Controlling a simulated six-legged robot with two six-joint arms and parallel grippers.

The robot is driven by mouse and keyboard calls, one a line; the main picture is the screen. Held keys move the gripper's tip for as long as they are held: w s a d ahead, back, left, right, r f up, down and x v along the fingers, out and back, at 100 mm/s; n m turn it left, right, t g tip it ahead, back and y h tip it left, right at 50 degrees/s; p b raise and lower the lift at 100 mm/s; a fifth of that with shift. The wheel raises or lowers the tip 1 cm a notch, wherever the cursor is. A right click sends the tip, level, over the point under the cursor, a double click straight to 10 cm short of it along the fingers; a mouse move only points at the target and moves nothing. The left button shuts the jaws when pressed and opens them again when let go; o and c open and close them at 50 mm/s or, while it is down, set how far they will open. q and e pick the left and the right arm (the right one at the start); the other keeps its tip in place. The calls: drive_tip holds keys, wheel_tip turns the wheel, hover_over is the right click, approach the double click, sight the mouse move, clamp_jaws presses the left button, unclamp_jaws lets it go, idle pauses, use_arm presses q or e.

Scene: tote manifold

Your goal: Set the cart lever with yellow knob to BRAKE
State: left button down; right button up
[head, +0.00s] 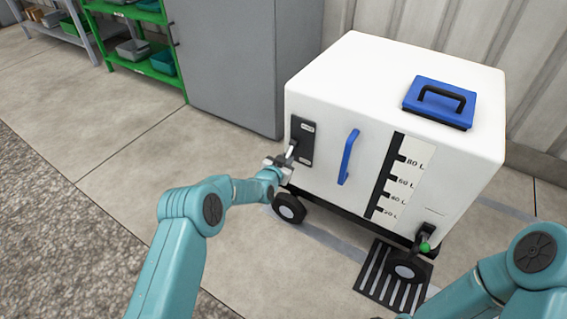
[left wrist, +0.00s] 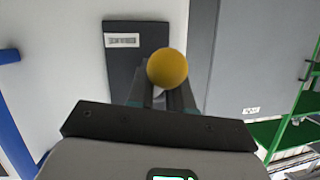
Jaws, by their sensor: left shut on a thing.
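The white cart (head: 330,85) stands in the middle of the head view. A dark lever plate (head: 303,130) with small pale labels is on its front left; the labels are too small to read. My left gripper (head: 284,161) is at the lower part of this plate, with a pale lever rod (head: 291,150) at its tips. In the left wrist view the yellow knob (left wrist: 167,68) sits at the fingertips, in front of the dark plate (left wrist: 122,45). My left gripper (left wrist: 162,95) is shut on the lever. My right arm shows at lower right, but its gripper is not visible.
A blue handle (head: 347,157) and a level scale (head: 392,180) are right of the plate. A green-knobbed part (head: 424,247) sits low on the right, above a floor grate (head: 375,285). A grey cabinet (head: 235,65) and green shelf (head: 140,65) stand behind left.

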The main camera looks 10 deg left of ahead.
use_arm(q)
drive_tip(key=shift+f, duration=0.3)
use_arm(e)
drive_tip(key=shift+w+d+f, duration=0.1)
drive_tip(key=shift+d+f, duration=0.1)
drive_tip(key=shift+d, duration=0.05)
use_arm(q)
drive_tip(key=c, duration=1.1)
unclamp_jaws()
drive_tip(key=shift+f, duration=0.1)
drive_tip(key=shift+r, duration=0.2)
drive_tip(key=shift+s+a+r, duration=0.1)
drive_tip(key=shift+s+r, duration=0.05)
drive_tip(key=shift+s, duration=0.1)
drive_tip(key=p+v, duration=0.5)
drive_tip(key=v, duration=1)
drive_tip(key=shift+s+p, duration=0.4)
use_arm(e)
drive_tip(key=shift+g, duration=0.3)
drive_tip(key=shift+s+a+r, duration=0.2)
drive_tip(key=shift+s+r, duration=0.05)
drive_tip(key=shift+r, duration=0.7)
drive_tip(key=shift+s+a+r, duration=0.15)
drive_tip(key=shift+s+r, duration=0.15)
drive_tip(key=shift+r, duration=0.6)
drive_tip(key=shift+s+a+r, duration=0.2)
drive_tip(key=shift+s+r, duration=0.05)
drive_tip(key=shift+r, duration=0.7)
use_arm(q)
drive_tip(key=shift+a, duration=0.1)
